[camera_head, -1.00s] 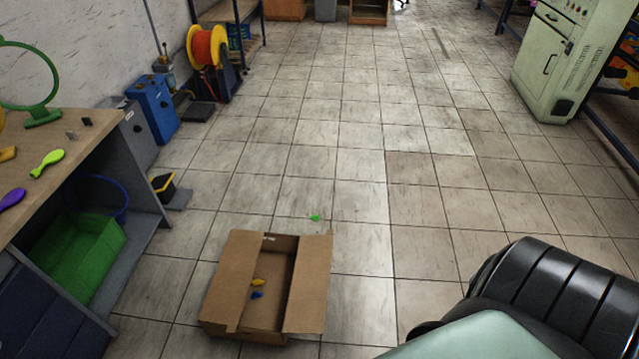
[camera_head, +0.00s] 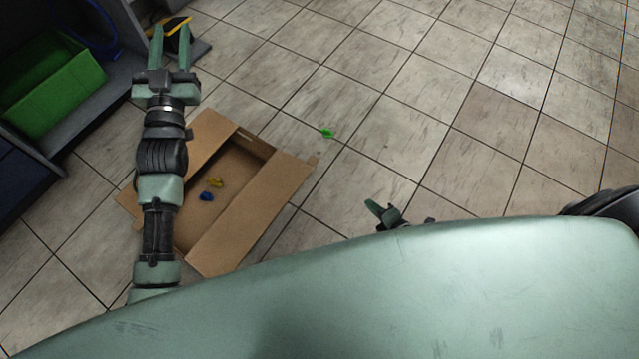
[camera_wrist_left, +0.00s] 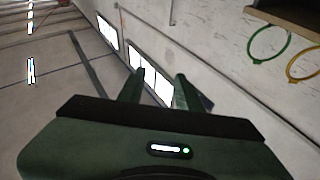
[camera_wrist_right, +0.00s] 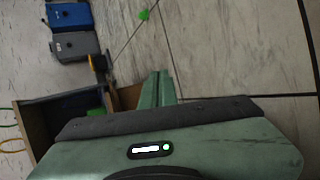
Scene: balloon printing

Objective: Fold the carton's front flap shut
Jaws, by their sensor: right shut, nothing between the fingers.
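An open brown carton (camera_head: 247,222) stands on the tiled floor in the head view, with a yellow balloon (camera_head: 215,183) and a blue balloon (camera_head: 206,197) inside. Its left and right flaps are spread outward. My left arm crosses over its left side and hides part of it, so I cannot make out the front flap. My left gripper (camera_head: 171,50) is open and empty, beyond the carton's upper left. My right gripper (camera_head: 374,208) is shut and empty, to the right of the carton. A bit of the carton (camera_wrist_right: 127,97) shows behind the right fingers in the right wrist view.
A green balloon (camera_head: 327,133) lies on the floor beyond the carton. A workbench with a green crate (camera_head: 52,92) on its lower shelf stands at the left. A black and yellow item (camera_head: 176,26) lies near my left fingers. Floor to the right is clear.

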